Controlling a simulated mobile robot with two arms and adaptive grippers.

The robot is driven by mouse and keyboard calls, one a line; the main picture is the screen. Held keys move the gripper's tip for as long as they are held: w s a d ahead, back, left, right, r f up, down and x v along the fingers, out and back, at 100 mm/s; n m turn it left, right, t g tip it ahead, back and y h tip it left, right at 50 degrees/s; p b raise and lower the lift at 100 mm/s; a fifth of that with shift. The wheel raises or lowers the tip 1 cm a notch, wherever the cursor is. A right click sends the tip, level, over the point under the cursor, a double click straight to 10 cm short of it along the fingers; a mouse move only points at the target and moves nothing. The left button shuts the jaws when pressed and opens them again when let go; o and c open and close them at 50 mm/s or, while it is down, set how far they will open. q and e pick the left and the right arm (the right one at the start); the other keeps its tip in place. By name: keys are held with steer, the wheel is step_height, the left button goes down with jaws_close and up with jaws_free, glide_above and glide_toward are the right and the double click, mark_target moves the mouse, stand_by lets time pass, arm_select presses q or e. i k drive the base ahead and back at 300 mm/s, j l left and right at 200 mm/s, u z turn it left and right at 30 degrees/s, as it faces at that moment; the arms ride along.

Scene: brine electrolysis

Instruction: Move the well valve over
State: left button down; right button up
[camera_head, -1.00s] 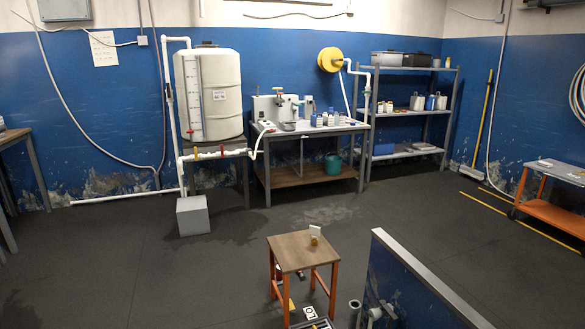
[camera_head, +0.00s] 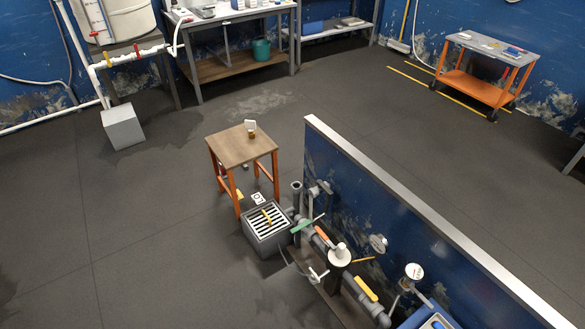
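A grey pipe run (camera_head: 376,308) lies along the near side of a low blue wall, at the lower middle. It carries several lever handles: a green one (camera_head: 308,223), an orange one (camera_head: 323,236) and a yellow one (camera_head: 366,289). I cannot tell which of them is the well valve. The green lever points across the pipe; the orange and yellow levers lie roughly along it. A dark cylinder with a white top (camera_head: 340,257) stands on the run. Neither of my grippers is in view.
The low blue wall (camera_head: 400,215) with a metal cap runs diagonally to the lower right. A wooden stool (camera_head: 241,146) and a grated grey box (camera_head: 267,228) stand left of the pipes. An orange cart (camera_head: 480,80) is at the back right.

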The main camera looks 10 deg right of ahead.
mark_target(307, 222)
steer(key=i+j+z, duration=0.15)
steer(key=i+z, duration=0.2)
steer(key=i+j+z, duration=0.4)
steer(key=k+j+z, duration=0.1)
steer(key=k+z, duration=0.25)
steer(key=j+z, duration=0.3)
steer(key=z, duration=0.2)
